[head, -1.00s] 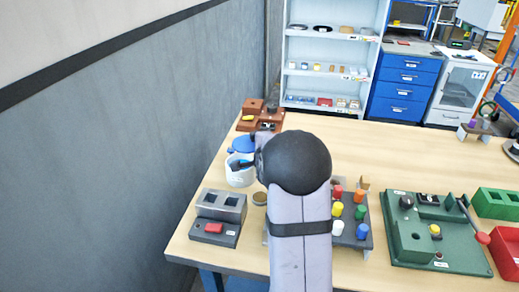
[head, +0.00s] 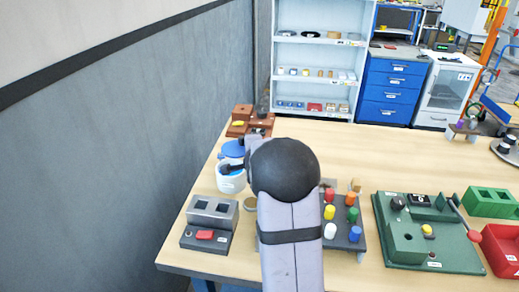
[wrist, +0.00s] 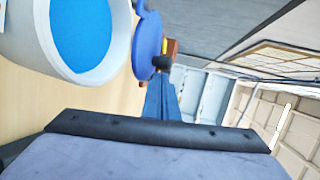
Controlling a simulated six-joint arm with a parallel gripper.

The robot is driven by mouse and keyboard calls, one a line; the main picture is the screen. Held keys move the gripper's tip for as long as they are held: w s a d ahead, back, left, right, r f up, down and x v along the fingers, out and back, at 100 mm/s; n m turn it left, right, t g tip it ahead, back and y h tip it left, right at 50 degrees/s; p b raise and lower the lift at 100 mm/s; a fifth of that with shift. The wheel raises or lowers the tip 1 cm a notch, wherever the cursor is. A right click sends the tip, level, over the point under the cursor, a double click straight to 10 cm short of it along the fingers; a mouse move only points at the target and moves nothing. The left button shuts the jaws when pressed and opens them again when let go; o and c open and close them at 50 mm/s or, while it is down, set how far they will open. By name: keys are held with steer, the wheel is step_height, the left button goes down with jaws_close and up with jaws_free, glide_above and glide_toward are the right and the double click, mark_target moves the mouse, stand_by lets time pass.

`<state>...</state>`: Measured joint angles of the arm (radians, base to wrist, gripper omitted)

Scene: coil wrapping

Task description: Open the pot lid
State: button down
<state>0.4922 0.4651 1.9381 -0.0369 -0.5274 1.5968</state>
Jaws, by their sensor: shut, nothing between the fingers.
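The white pot (head: 230,183) stands at the left side of the table; its blue inside (wrist: 82,32) shows in the wrist view. The blue lid (head: 233,149) is open, tilted up at the pot's far rim. The wrist view shows the lid (wrist: 147,42) on edge beside the pot mouth, with its dark knob (wrist: 162,62) facing away from the pot. My gripper (head: 228,168) is shut and empty near the pot's mouth in the head view, partly hidden by my arm; I cannot tell whether it touches the pot.
A grey block with a red button (head: 207,232) sits in front of the pot. A brown fixture (head: 242,124) stands behind it. Coloured pegs (head: 345,212) and a green fixture (head: 425,240) are to the right. A grey wall (head: 110,150) runs along the left.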

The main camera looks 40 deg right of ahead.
steer(key=s+r+b, duration=0.1)
steer(key=s+r, duration=0.2)
steer(key=s, duration=1)
steer(key=shift+s, duration=0.15)
steer(key=shift+d, duration=0.1)
